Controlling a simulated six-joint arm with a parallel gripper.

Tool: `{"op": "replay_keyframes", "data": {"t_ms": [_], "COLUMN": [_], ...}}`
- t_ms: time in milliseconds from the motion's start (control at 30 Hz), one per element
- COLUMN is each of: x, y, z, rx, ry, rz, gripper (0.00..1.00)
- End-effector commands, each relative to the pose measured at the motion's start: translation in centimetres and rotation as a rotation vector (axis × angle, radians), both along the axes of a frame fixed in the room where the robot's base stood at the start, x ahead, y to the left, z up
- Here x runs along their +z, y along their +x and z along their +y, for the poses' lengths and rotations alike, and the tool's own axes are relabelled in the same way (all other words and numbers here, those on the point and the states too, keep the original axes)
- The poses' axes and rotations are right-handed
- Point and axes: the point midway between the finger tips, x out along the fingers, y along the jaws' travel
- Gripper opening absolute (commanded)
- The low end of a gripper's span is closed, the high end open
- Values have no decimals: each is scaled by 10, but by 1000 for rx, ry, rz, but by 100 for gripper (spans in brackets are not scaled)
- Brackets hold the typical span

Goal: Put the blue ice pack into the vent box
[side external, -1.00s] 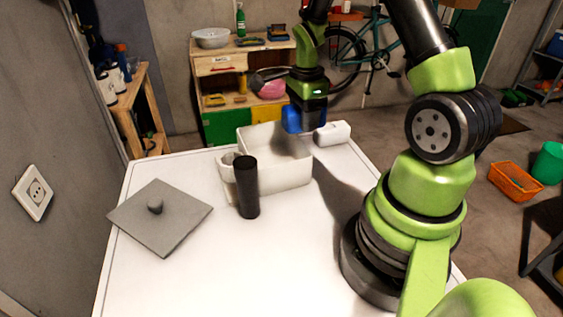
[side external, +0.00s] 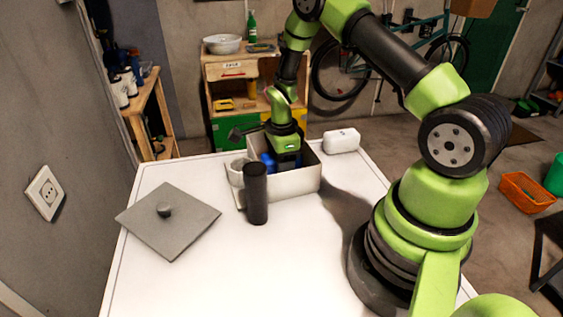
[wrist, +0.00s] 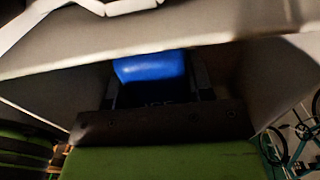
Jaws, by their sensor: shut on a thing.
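The blue ice pack (side external: 268,160) is low inside the white box (side external: 292,184) on the table, partly hidden by the near wall and my gripper. My gripper (side external: 282,160) reaches down into the box and is shut on the ice pack. In the wrist view the ice pack (wrist: 150,68) sits between the two fingers, with a pale box wall (wrist: 250,25) close by. Whether the pack touches the box floor is hidden. A grey square lid (side external: 168,220) with a round knob lies flat on the table at the left.
A dark upright cylinder (side external: 256,194) stands against the box's near side, beside a white cup-like part (side external: 236,172). A small white case (side external: 341,140) is right of the box. The front of the table (side external: 220,280) is clear.

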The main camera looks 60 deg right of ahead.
Motion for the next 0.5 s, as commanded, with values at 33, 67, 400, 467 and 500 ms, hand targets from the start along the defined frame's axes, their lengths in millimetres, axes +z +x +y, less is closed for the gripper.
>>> {"op": "replay_keyframes", "data": {"t_ms": [33,67,400,467,500], "x": [-1,-1,-3,-3,-3], "y": [0,0,0,0,0], "z": [0,0,0,0,0], "rx": [0,0,0,0,0], "ry": [-1,-1,-1,-1,-1], "rz": [-1,-1,-1,-1,-1], "gripper": [19,19,59,73,73]}}
